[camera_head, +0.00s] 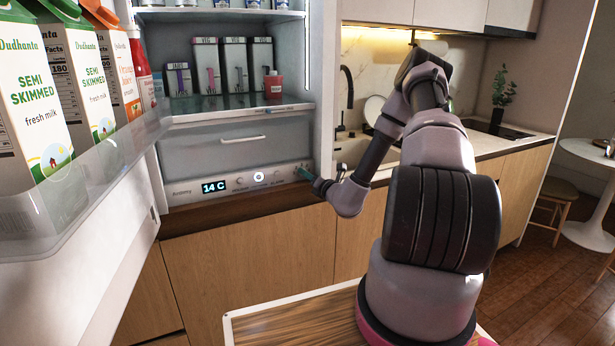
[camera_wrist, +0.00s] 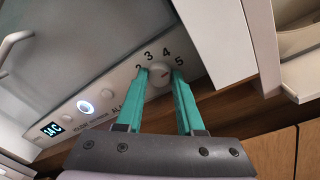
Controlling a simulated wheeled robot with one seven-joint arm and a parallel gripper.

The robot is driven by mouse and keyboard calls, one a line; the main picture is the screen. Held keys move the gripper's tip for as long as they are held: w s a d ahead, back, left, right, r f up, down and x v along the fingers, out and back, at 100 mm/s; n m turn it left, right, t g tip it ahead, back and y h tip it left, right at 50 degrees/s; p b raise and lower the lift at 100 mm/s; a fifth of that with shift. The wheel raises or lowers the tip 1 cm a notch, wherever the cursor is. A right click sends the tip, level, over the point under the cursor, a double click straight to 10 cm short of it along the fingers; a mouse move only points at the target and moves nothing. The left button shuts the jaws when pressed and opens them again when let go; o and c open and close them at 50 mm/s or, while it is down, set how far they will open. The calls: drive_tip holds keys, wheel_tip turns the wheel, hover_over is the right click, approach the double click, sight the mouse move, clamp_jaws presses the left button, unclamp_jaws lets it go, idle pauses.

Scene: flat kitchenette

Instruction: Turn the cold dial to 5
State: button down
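The cold dial (camera_wrist: 159,75) is a small round white knob on the fridge's control panel, with the numbers 2, 3, 4 and 5 showing around it. My gripper (camera_wrist: 161,76) has two teal fingers, one on each side of the dial, with the dial between their tips. The fingers are apart, and I cannot tell whether they touch the dial. In the head view my gripper (camera_head: 304,174) is at the right end of the control panel (camera_head: 222,187), and the dial is hidden there. The dial's pointer is too small to read for certain.
The panel has a display (camera_head: 214,187) reading 14 C and a lit round button (camera_head: 258,176). The open fridge door with milk cartons (camera_head: 30,110) stands at the left. A drawer (camera_head: 235,146) is above the panel. A wooden counter front (camera_head: 260,260) lies below.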

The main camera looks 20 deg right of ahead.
drive_tip(key=shift+m, duration=0.8)
drive_tip(key=c, duration=0.8)
unclamp_jaws()
drive_tip(key=shift+s, duration=0.15)
drive_tip(key=v, duration=1)
drive_tip(key=shift+s+d+f, duration=0.1)
drive_tip(key=shift+s+f, duration=0.05)
drive_tip(key=shift+s, duration=0.1)
